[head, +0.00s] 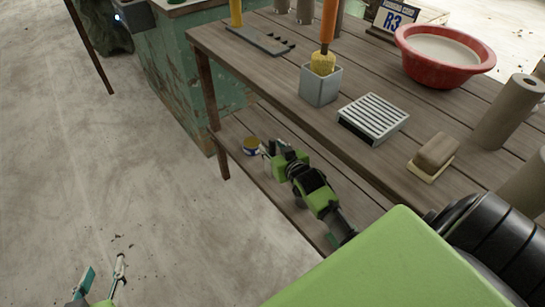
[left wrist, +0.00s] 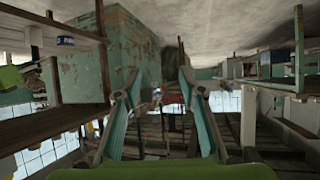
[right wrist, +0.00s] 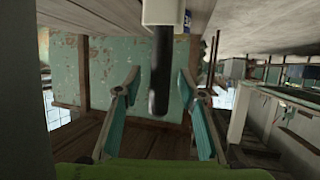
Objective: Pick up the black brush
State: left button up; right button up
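The black brush (right wrist: 160,75) shows in the right wrist view as a dark rod sticking out of a pale holder (right wrist: 163,12). That view is upside down, so the brush stands up from the holder. It lies between the fingers of my right gripper (right wrist: 160,95), which are spread apart with a gap on both sides. In the head view my right gripper (head: 270,151) is over the lower shelf of the table, and I cannot make out the brush clearly there. My left gripper (left wrist: 163,100) is open and empty, low over the floor at the bottom left of the head view.
The wooden table (head: 250,75) above carries a grey cup (head: 321,86), a slotted box (head: 373,117), a brush block (head: 435,152) and a red basin (head: 410,72). The floor at left is mostly clear.

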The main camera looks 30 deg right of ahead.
pick_arm(q)
jog(key=shift+r, duration=0.1)
pick_arm(e)
grip_shut()
jog(key=shift+r, duration=0.1)
